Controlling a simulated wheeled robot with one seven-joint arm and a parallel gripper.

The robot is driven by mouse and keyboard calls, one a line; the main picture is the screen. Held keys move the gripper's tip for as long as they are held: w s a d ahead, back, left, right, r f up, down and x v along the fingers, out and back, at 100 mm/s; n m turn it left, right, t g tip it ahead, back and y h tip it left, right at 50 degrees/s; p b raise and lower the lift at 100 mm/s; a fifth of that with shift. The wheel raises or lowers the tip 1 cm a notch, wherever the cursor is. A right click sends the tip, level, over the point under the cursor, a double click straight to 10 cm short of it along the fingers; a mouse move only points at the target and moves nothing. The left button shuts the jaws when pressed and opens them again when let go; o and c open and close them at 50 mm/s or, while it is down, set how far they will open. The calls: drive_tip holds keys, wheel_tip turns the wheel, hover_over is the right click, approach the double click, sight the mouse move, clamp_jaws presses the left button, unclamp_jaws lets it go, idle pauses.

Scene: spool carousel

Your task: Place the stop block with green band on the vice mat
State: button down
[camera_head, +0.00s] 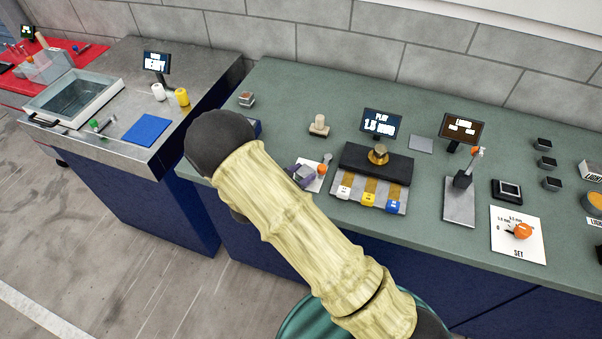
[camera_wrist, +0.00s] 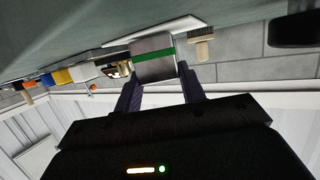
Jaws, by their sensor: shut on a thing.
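The stop block with green band (camera_wrist: 153,57) is a grey block with a green stripe, held between the dark purple fingers of my gripper (camera_wrist: 159,74) in the wrist view. It is close to the green bench surface, which appears at the top of that view. A pale flat plate (camera_wrist: 178,27) shows just behind the block; whether they touch cannot be told. In the head view my gripper (camera_head: 302,174) is partly hidden by my arm, over the bench near a white card (camera_head: 313,184).
A dark fixture (camera_head: 375,165) with a brass knob and coloured tags stands right of my gripper. A wooden-handled item (camera_head: 319,124) and a small block (camera_head: 246,99) stand behind. A blue mat (camera_head: 147,130) lies on the left steel bench. A grey square (camera_head: 420,143) lies bare.

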drive_tip(key=shift+f, duration=0.15)
drive_tip(key=c, duration=0.8)
unclamp_jaws()
drive_tip(key=shift+c, duration=0.2)
drive_tip(key=shift+r, duration=0.2)
drive_tip(key=b+v, duration=0.2)
drive_tip(key=v, duration=1)
